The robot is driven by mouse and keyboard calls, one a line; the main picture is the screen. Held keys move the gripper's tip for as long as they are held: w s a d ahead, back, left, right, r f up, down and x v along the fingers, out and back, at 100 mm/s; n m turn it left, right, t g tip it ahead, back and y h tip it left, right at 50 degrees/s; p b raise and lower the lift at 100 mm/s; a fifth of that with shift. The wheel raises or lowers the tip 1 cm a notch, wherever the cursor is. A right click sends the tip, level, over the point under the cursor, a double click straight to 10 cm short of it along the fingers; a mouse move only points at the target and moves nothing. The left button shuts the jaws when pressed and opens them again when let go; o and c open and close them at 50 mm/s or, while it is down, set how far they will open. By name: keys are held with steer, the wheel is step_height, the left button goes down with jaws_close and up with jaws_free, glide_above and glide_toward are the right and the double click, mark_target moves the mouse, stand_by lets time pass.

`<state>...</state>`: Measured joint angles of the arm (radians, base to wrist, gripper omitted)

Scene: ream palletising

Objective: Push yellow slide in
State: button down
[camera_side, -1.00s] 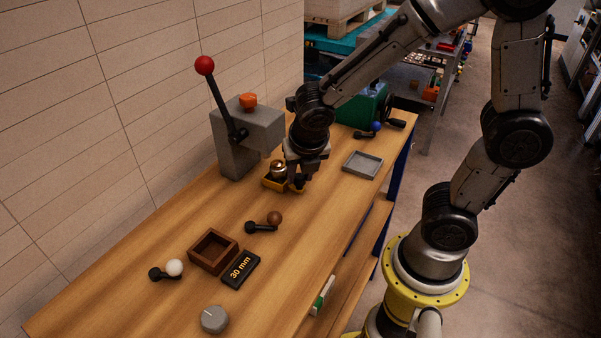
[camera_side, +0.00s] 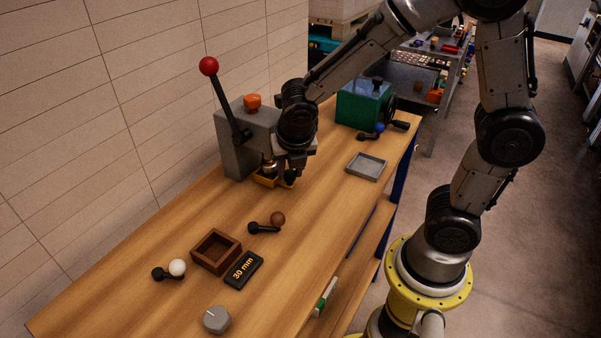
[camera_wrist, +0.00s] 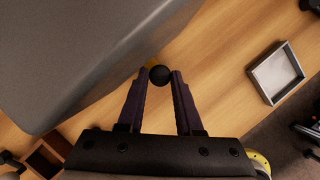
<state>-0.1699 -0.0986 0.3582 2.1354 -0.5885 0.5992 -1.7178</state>
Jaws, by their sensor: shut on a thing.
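The yellow slide (camera_side: 266,183) sits low at the foot of the grey press (camera_side: 238,150), partly hidden by my gripper in the side view. A rounded brass-coloured piece (camera_side: 268,167) stands on it. My gripper (camera_side: 289,174) is at the slide's right end, pointing down. In the wrist view my gripper (camera_wrist: 160,77) is shut on a round black knob (camera_wrist: 160,75), with only a sliver of yellow showing behind. The press body (camera_wrist: 70,50) fills the upper left there. The press has a red-balled lever (camera_side: 209,66) and an orange button (camera_side: 252,101) on top.
A grey tray (camera_side: 366,167) lies right of the press, in front of a green box (camera_side: 363,103) with a crank. A brown-knobbed lever (camera_side: 266,224), wooden box (camera_side: 232,261), "30 mm" plate (camera_side: 244,270), white-knobbed lever (camera_side: 170,270) and grey dial (camera_side: 216,320) occupy the near bench.

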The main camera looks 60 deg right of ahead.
steer(key=shift+w+r, duration=0.1)
steer(key=shift+w, duration=0.2)
steer(key=c, duration=0.6)
jaws_free()
steer(key=shift+o, duration=0.2)
steer(key=shift+s, duration=0.1)
steer(key=v, duration=1.3)
steer(key=shift+s+r, duration=0.2)
steer(key=shift+r, duration=0.1)
